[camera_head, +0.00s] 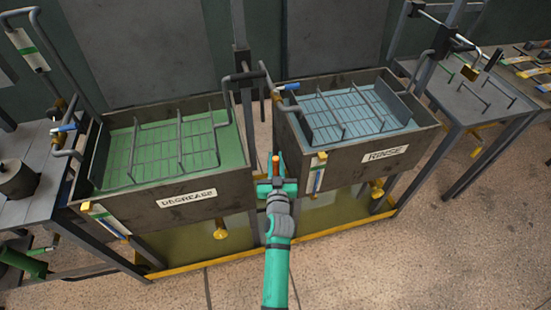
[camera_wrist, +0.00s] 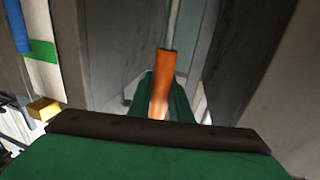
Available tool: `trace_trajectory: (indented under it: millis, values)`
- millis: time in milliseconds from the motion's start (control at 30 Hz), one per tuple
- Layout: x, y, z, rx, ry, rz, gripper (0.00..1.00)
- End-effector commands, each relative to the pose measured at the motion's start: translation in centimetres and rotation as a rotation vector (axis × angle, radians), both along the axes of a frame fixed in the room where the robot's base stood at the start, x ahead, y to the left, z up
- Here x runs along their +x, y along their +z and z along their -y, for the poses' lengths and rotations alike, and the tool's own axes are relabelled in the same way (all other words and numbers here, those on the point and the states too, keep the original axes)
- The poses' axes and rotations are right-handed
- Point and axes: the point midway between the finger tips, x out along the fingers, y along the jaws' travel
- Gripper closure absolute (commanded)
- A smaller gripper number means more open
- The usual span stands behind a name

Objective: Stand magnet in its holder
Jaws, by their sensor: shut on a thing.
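The magnet appears to be the slim tool with an orange handle (camera_wrist: 161,80) and a thin grey rod running up from it in the wrist view. In the head view its orange part (camera_head: 276,166) shows upright between the two tanks. My gripper (camera_head: 276,186) is shut on the orange handle, in front of the gap between the tanks. In the wrist view my green jaws (camera_wrist: 158,112) close around the handle's lower end, which they partly hide. I cannot pick out the magnet's holder for certain in either view.
The DEGREASE tank (camera_head: 226,190) with green liquid stands left, the RINSE tank (camera_head: 420,145) right, both with wire racks. A yellow-topped gauge-like strip (camera_head: 318,172) is close right of my gripper. A yellow-edged tray (camera_head: 200,262) lies below. Open floor (camera_head: 400,265) is at front right.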

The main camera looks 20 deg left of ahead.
Motion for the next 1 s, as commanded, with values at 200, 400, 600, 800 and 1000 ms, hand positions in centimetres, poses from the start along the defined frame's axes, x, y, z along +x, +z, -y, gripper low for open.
trace_trajectory:
  millis: [200,400,600,800,1000]
  values:
    - [0.0,-0.5,0.0,0.000,0.000,0.001,1.00]
    - [0.0,-1.0,0.0,0.000,-0.001,0.001,1.00]
    - [0.0,-1.1,0.0,0.000,-0.001,0.001,0.60]
    - [0.0,-1.2,0.0,0.000,-0.001,-0.001,0.60]
    - [-1.0,-1.3,0.4,0.000,-0.001,-0.002,0.60]
